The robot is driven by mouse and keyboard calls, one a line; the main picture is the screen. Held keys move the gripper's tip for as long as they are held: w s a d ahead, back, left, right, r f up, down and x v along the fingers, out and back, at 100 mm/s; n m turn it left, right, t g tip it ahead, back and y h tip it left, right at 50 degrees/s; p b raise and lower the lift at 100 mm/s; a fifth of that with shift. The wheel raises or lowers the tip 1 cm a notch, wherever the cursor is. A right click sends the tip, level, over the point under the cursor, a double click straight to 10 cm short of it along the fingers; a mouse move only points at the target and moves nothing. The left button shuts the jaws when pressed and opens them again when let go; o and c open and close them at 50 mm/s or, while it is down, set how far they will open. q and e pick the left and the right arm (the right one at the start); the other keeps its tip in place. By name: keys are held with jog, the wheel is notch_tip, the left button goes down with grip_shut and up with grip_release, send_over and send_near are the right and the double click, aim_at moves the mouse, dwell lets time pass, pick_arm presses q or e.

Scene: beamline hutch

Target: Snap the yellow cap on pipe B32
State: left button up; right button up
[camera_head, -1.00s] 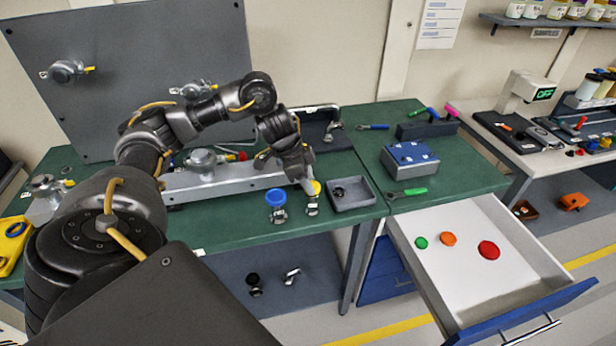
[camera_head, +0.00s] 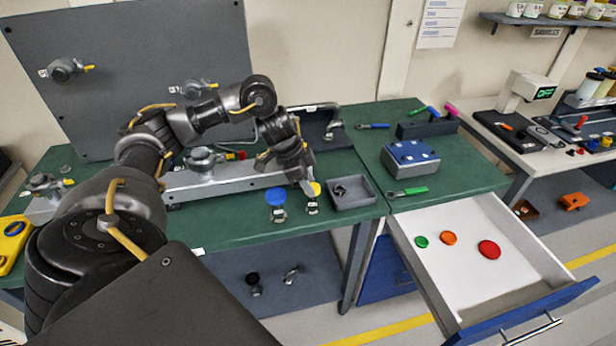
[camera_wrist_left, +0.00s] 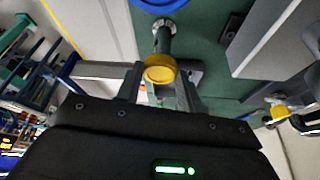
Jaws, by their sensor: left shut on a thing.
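The yellow cap (camera_head: 316,189) is at the fingertips of my left gripper (camera_head: 309,188), above the green bench near its front edge. In the left wrist view the yellow cap (camera_wrist_left: 159,69) sits between the two fingers of the left gripper (camera_wrist_left: 159,80), which is shut on it. A short metal pipe (camera_head: 312,207) stands upright directly under the cap; its stem (camera_wrist_left: 163,40) also shows beyond the cap in the wrist view. I cannot tell whether the cap is fully seated on it. No label B32 is readable. My right gripper is not in view.
A blue-capped pipe (camera_head: 276,199) stands just left. A grey tray (camera_head: 352,192) with a small dark part lies close on the right. A metal rail with valves (camera_head: 204,164) is behind. An open drawer (camera_head: 490,220) holds green, orange and red discs.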

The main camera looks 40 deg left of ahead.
pick_arm(q)
jog(key=o, duration=1)
jog(key=shift+r, duration=0.1)
jog(key=p+v, duration=0.2)
jog(key=v, duration=0.8)
jog(key=shift+s+a+r, duration=0.1)
jog(key=shift+a+r, duration=0.05)
jog(key=shift+r, duration=0.1)
